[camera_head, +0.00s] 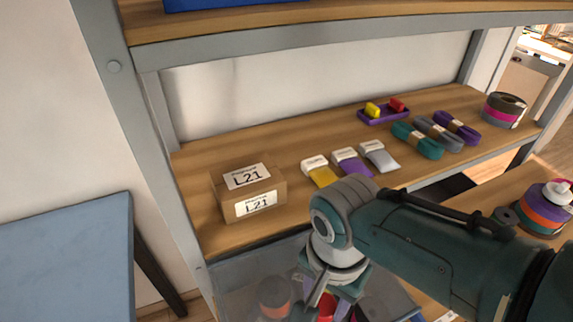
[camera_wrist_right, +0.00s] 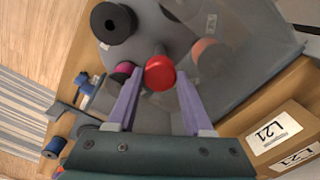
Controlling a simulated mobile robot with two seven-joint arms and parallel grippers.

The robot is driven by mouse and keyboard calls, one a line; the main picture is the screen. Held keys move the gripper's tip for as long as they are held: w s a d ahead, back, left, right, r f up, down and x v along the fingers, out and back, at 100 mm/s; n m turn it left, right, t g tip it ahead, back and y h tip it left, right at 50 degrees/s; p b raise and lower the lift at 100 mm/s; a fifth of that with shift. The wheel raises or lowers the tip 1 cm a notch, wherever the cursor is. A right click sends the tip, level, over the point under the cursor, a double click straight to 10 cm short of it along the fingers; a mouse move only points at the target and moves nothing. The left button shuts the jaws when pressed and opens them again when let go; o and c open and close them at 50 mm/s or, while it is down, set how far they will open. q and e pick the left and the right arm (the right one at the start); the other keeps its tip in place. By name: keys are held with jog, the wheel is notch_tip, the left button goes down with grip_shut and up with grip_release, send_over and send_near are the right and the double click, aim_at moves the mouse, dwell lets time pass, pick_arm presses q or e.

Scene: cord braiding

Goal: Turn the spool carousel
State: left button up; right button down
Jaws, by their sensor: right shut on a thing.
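The spool carousel (camera_wrist_right: 158,35) is a grey disc in the right wrist view, with a red knob (camera_wrist_right: 160,73) at its middle. The knob also shows low in the head view (camera_head: 327,307). A black spool (camera_wrist_right: 112,22), a magenta spool (camera_wrist_right: 123,70) and an orange spool (camera_wrist_right: 208,50) stand around the knob. My right gripper (camera_wrist_right: 160,78) is shut on the red knob, one purple finger on each side. My right arm hides much of the carousel in the head view. My left gripper is not in view.
A clear panel (camera_wrist_right: 245,50) stands beside the carousel. A box marked L21 (camera_head: 249,192) sits on the shelf above. Labelled packets (camera_head: 351,164), cord bundles (camera_head: 434,133) and a purple tray (camera_head: 382,116) are on that shelf. A stack of coloured spools (camera_head: 541,210) stands at right.

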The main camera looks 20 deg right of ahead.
jog(key=shift+c, duration=1.5)
grip_release()
jog(key=shift+r, duration=0.1)
notch_tip(320, 180, up, 10)
jog(key=p, duration=0.4)
jog(key=shift+p, duration=0.4)
